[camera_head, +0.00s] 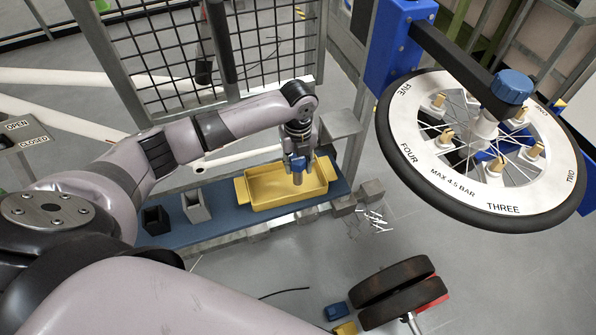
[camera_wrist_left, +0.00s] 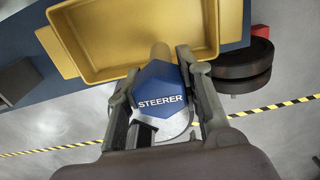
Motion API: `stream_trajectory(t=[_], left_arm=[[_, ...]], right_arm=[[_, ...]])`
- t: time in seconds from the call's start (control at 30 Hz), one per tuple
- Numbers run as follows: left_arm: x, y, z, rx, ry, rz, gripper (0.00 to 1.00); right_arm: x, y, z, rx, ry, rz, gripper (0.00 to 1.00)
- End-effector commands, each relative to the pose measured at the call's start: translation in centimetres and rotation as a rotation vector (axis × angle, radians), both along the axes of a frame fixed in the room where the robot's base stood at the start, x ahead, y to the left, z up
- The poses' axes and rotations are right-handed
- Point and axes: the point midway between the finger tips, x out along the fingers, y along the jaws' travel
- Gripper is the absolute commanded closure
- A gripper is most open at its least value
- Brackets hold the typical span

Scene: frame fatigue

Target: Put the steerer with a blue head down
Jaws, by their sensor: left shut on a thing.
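The steerer has a blue hexagonal head marked STEERER (camera_wrist_left: 160,92) and a brass-coloured shaft (camera_wrist_left: 161,54). My left gripper (camera_wrist_left: 155,105) is shut on its blue head. In the head view my left gripper (camera_head: 298,150) points down at the yellow tray (camera_head: 262,205), with the blue head (camera_head: 298,163) between its fingers and the shaft below it. The tray looks empty and stands on a blue bench top. The wrist view shows the shaft overlapping the tray's near rim. I cannot tell whether the shaft touches the tray. My right gripper is not in view.
A black bin (camera_head: 156,221) and a grey bin (camera_head: 196,206) stand on the blue bench (camera_head: 225,225) left of the tray. A wire mesh panel (camera_head: 170,50) rises behind. A large spoked wheel (camera_head: 435,165) hangs at right. Dark discs (camera_head: 400,285) stand at lower right.

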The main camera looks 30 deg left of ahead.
Motion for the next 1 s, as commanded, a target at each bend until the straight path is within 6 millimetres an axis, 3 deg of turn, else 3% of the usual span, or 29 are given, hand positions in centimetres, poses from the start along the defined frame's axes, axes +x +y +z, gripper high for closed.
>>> stream_trajectory(t=[0.43, 0.8, 0.83, 1.0], left_arm=[[0.1, -0.1, -4.2, -0.001, -0.004, 0.001, 1.00], [0.1, -0.1, -4.7, -0.001, -0.005, 0.000, 1.00], [0.1, -0.1, -4.6, 0.000, -0.004, 0.000, 0.65], [0.1, -0.1, -4.6, 0.000, -0.004, 0.000, 0.53]], right_arm=[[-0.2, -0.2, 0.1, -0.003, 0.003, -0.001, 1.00], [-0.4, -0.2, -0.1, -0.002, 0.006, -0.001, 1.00], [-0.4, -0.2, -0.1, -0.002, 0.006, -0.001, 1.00], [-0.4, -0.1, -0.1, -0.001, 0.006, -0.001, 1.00]])
